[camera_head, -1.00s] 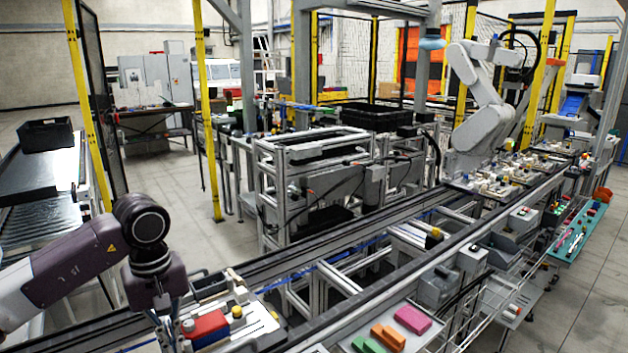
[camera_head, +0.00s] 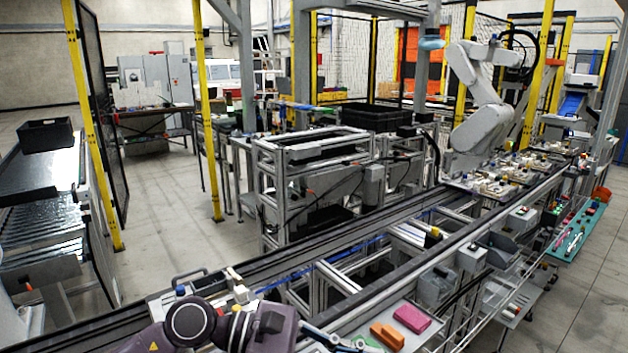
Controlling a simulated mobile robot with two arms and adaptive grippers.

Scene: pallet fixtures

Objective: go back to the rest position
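My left arm reaches in low from the left, its dark purple links across the bottom of the head view. My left gripper (camera_head: 340,341) points right at the bottom edge, beside the parts tray. Its fingers are small and partly cut off, so I cannot tell whether they are open or shut, and I see nothing held. My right gripper is out of view. The pallet fixture (camera_head: 237,287) on the conveyor is mostly hidden behind my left arm.
A pink block (camera_head: 411,319) and an orange block (camera_head: 387,336) lie in the tray by my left gripper. The conveyor rail (camera_head: 345,221) runs to the back right, towards a white robot arm (camera_head: 481,95). The floor (camera_head: 175,215) at the left is clear.

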